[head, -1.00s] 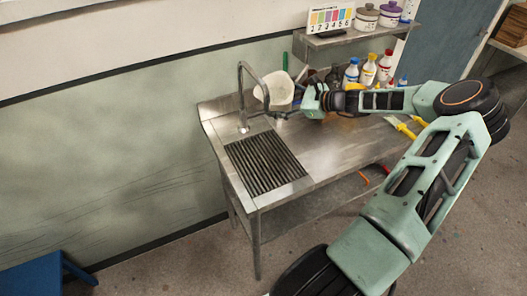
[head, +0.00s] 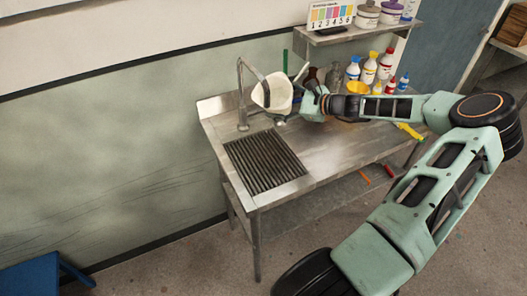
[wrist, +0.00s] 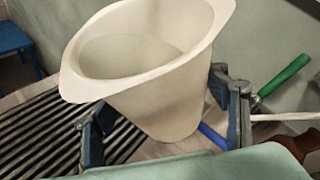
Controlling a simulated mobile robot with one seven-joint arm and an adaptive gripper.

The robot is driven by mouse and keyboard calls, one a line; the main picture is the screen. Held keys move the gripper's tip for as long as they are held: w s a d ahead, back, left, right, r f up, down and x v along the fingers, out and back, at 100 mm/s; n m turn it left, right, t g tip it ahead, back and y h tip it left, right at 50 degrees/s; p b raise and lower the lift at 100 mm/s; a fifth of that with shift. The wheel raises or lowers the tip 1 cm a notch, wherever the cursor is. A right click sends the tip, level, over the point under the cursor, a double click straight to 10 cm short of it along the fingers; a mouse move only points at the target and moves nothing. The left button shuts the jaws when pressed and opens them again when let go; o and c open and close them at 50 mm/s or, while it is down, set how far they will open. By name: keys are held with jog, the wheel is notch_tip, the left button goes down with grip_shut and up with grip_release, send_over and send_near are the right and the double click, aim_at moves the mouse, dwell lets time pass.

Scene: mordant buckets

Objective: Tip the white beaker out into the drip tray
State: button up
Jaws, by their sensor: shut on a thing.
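The white beaker (head: 273,93) is held up near the tap, at the back of the steel bench. It is tilted, its mouth partly turned toward the head camera. My gripper (wrist: 160,112) is shut around its sides, one finger on each side in the wrist view. The drip tray (head: 265,162), a dark slatted grate, lies in the bench's left front. In the head view the beaker is above and behind the tray's far edge. No stream shows.
The tap (head: 241,95) rises close beside the beaker. A green-handled tool (wrist: 285,76) is near my right finger. The bench front is mostly clear.

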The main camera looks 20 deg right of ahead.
jog(key=shift+s+a+f+n+t+b, duration=0.25)
jog(key=shift+f+n+b, duration=0.2)
jog(key=shift+b, duration=0.8)
jog(key=shift+a+n+t+h+b, duration=0.1)
jog(key=shift+n+t+h+b, duration=0.3)
jog(key=shift+b, duration=1.05)
jog(key=shift+f+n+t+b, duration=0.2)
jog(key=shift+n+b, duration=0.5)
jog(key=shift+b, duration=1.1)
jog(key=shift+n+t+b, duration=0.25)
jog(key=shift+n+b, duration=0.4)
jog(key=shift+b, duration=1.15)
dwell(1.7)
